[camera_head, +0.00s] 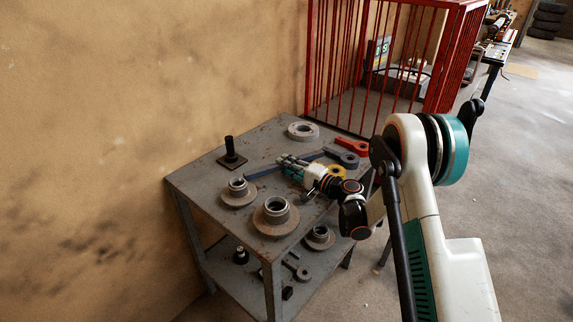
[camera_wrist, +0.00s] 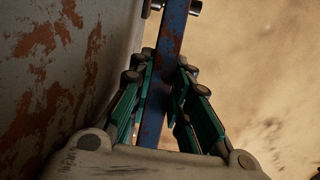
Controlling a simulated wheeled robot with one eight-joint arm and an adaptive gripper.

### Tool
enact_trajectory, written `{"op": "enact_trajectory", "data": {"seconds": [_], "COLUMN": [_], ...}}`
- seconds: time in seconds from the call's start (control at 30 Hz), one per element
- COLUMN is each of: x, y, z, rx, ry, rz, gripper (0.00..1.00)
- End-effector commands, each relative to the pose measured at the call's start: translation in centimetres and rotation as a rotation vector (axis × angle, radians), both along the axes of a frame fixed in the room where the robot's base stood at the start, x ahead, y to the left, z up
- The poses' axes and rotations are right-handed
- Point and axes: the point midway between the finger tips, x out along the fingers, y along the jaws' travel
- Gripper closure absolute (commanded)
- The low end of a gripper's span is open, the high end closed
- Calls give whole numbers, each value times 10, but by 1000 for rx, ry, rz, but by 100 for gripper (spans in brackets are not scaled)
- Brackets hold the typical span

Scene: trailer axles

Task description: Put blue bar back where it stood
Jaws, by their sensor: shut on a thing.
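The blue bar (camera_head: 263,171) shows in the head view above the grey table, sticking out on both sides of my gripper (camera_head: 284,160). I cannot tell if it touches the table top. In the wrist view the blue bar (camera_wrist: 171,35), worn with rust, runs up between the teal fingers of my gripper (camera_wrist: 165,62), which is shut on it. The fingers and palm hide part of the bar.
A red cage (camera_head: 309,60) stands behind. More parts lie on the lower shelf.

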Motion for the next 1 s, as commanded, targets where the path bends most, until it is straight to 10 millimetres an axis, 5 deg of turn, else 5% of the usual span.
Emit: {"op": "enact_trajectory", "data": {"seconds": [0.17,0.2,0.3,0.77,1.0], "x": [-1,-1,-2,-2,-28], "y": [0,0,0,0,-39], "z": [-4,-6,-7,3,10], "rx": [0,-2,-4,-5,-2], "ry": [1,2,2,2,2], "rz": [1,1,2,3,-3], "gripper": [100,80,63,63,63]}}
